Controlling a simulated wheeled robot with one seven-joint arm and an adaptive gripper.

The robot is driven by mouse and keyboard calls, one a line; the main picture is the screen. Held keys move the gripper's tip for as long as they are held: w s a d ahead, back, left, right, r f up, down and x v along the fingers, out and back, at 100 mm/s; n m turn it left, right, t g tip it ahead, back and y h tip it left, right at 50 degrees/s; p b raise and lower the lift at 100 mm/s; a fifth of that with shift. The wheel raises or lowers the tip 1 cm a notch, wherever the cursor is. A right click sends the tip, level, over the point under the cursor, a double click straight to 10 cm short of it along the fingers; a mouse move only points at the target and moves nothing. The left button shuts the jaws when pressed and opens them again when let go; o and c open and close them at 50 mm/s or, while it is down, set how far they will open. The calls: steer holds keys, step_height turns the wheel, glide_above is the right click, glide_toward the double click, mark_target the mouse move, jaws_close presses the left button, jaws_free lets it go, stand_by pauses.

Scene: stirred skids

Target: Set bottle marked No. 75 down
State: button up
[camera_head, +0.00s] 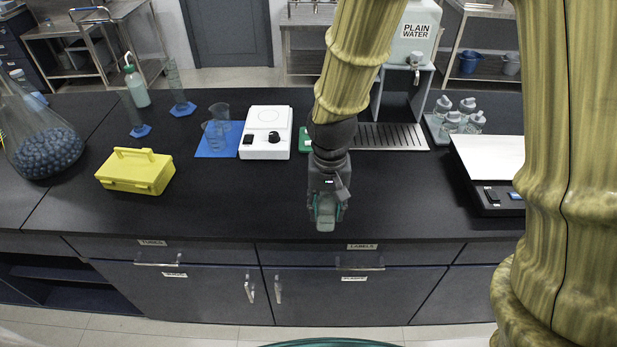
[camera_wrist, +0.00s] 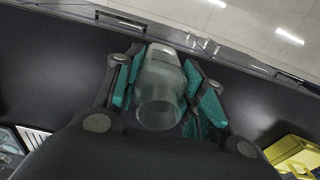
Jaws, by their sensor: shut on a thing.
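My gripper (camera_head: 326,212) hangs over the black worktop near its front edge, in the middle of the head view. It also shows in the wrist view (camera_wrist: 172,95), where its teal-padded fingers are shut on a clear bottle (camera_wrist: 160,92). The bottle lies between the two pads, and its label or number cannot be read. In the head view the bottle is mostly hidden by the gripper. I cannot tell whether its base touches the worktop (camera_head: 240,205).
A yellow box (camera_head: 136,171) and a white hotplate (camera_head: 265,133) stand to the left. Several small bottles (camera_head: 459,115) sit on a tray at the back right, behind a balance (camera_head: 490,170). A draining grille (camera_head: 388,137) lies behind the gripper. The worktop around the gripper is clear.

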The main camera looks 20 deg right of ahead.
steer(key=shift+w+a+f+p, duration=0.25)
steer(key=shift+w+f+p, duration=0.7)
steer(key=shift+w, duration=1.35)
steer(key=shift+w+a+f+p, duration=0.2)
steer(key=shift+w+f+p, duration=0.75)
steer(key=shift+w, duration=1.3)
steer(key=shift+w+a+f+p, duration=0.25)
steer(key=shift+w+f+p, duration=0.25)
steer(key=shift+w+p, duration=1.3)
steer(key=shift+w+b, duration=0.5)
steer(key=shift+b, duration=0.05)
steer(key=shift+f, duration=0.15)
steer(key=o, duration=1)
steer(key=shift+r, duration=0.2)
